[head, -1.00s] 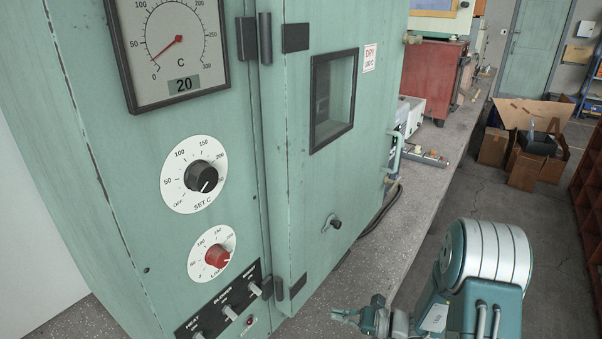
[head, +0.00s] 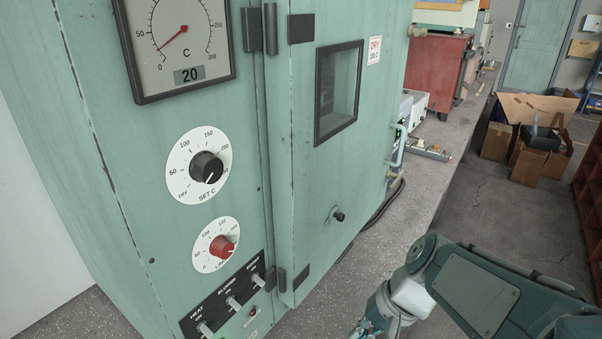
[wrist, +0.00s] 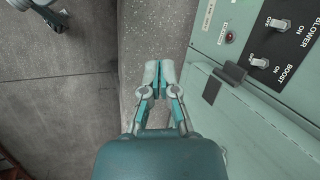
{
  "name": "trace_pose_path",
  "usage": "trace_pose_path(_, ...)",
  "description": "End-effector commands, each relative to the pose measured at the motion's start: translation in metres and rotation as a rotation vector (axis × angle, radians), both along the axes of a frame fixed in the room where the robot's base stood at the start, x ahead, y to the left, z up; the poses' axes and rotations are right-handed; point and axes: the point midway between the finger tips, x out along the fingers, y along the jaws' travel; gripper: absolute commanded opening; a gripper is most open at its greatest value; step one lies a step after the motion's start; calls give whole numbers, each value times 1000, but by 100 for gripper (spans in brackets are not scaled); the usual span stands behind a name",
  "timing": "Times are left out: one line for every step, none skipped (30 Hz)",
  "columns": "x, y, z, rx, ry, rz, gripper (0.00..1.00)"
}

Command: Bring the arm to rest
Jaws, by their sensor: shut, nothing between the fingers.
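My gripper (wrist: 159,72) shows in the wrist view with its two fingertips together and nothing between them. It hangs over the bench edge, apart from the green oven's control panel (wrist: 250,60) on the right. In the head view my arm reaches in from the lower right, and the gripper end is mostly cut off by the bottom edge. The green oven (head: 330,190) stands at the left and centre with its door closed. Its gauge (head: 180,40) reads 20.
The oven carries a black set knob (head: 206,167), a red limit knob (head: 222,246) and a row of switches (head: 232,303). The concrete bench (head: 440,172) runs back to a red cabinet (head: 437,72). Cardboard boxes (head: 530,163) stand on the floor at right. The nearer floor (head: 480,215) is clear.

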Motion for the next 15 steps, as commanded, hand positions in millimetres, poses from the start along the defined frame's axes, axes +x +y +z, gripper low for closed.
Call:
trace_pose_path(-7,-4,8,-51,-56,31,0)
trace_pose_path(-10,-7,11,-85,-88,49,0)
trace_pose_path(-15,-12,16,-128,-130,72,0)
trace_pose_path(-18,-15,19,-160,-161,89,0)
trace_pose_path(-21,-19,23,-193,-193,104,0)
trace_pose_path(-25,-23,28,-237,-235,127,0)
trace_pose_path(-28,-27,32,-270,-269,142,0)
trace_pose_path(-31,-30,36,-302,-299,157,0)
trace_pose_path(-35,-35,41,-344,-343,176,0)
trace_pose_path(-37,-38,45,-375,-374,188,0)
trace_pose_path(-40,-42,48,-404,-402,201,0)
trace_pose_path(-42,-45,53,-438,-437,215,0)
trace_pose_path(-44,-48,56,-461,-461,225,0)
trace_pose_path(-46,-50,58,-481,-480,232,0)
trace_pose_path(-47,-52,61,-503,-502,240,0)
